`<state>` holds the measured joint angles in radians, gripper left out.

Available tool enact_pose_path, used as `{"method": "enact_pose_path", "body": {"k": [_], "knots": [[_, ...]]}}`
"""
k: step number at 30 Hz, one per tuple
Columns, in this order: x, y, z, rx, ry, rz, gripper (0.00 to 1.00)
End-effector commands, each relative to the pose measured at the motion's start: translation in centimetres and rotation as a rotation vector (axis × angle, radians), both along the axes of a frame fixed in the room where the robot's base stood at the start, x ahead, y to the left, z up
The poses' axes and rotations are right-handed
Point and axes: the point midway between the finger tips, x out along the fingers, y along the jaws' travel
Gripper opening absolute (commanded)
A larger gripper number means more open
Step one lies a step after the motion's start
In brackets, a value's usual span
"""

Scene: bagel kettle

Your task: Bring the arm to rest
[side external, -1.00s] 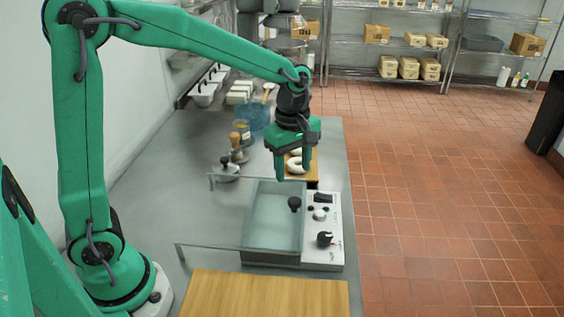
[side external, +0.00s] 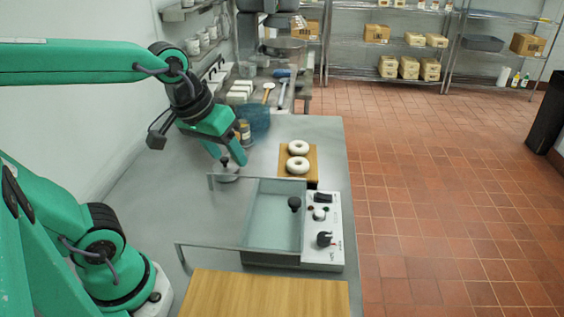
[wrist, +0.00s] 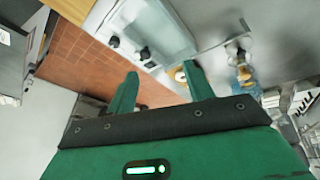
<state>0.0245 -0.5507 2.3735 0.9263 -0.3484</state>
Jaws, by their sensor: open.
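My gripper (side external: 230,157) is open and empty in the side external view. It hangs tilted above the left part of the steel table, left of the kettle and the bagels. In the wrist view its two fingers (wrist: 160,72) stand apart with nothing between them. The kettle (side external: 262,219) is a pale rectangular tank with a white control panel (side external: 322,238) on its right. Two pale bagels, one behind (side external: 298,147) and one in front (side external: 298,166), lie on a small wooden board (side external: 284,163) behind the kettle.
A large wooden board (side external: 265,295) lies at the table's front. A blue container (side external: 257,122) stands behind my gripper. A wall is at the left. Open tiled floor (side external: 440,200) lies to the right.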

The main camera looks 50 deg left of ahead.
Motion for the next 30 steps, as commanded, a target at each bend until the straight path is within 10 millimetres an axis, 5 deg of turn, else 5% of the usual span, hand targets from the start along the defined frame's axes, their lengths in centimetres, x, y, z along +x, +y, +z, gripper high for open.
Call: {"method": "enact_pose_path", "body": {"k": [10,30], "knots": [[-3.3,0.6,-0.2,0.132,-0.092,-0.261,0.52],[-3.6,0.6,-0.3,0.148,-0.1,-0.292,0.52]]}}
